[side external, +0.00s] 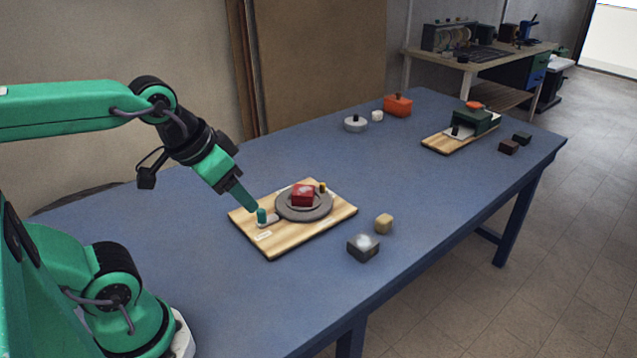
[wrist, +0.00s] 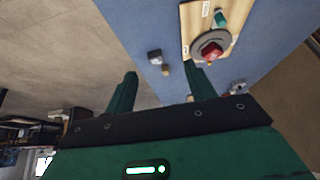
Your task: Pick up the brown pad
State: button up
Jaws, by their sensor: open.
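No flat brown pad can be told for certain. A small dark brown block (side external: 508,146) lies at the far right of the blue table, and a small tan block (side external: 383,223) lies nearer, right of the near wooden board (side external: 283,246). The tan block also shows in the wrist view (wrist: 166,71), between my fingers in the picture but well beyond them. My gripper (side external: 250,207) is above the near board's left end, beside a teal piece (side external: 262,215). In the wrist view my gripper (wrist: 160,70) has its fingers apart with nothing between them.
A grey disc (side external: 292,212) with a red block (side external: 302,195) sits on the near board. A grey block (side external: 363,248) stands beside the tan block. Farther off are an orange box (side external: 397,106), a white cube (side external: 377,115) and a board with a green box (side external: 472,121). The table's middle is clear.

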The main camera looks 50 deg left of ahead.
jog(key=w+r+g, duration=0.2)
jog(key=w+r, duration=0.1)
jog(key=w, duration=0.8)
jog(key=g, duration=0.4)
send_over(383, 218)
jog(key=shift+n, duration=0.4)
notch_tip(383, 218, down, 19)
jog(key=shift+f, duration=0.1)
jog(key=shift+w+f, duration=0.1)
jog(key=shift+f, duration=0.2)
jog(key=shift+f, duration=1.3)
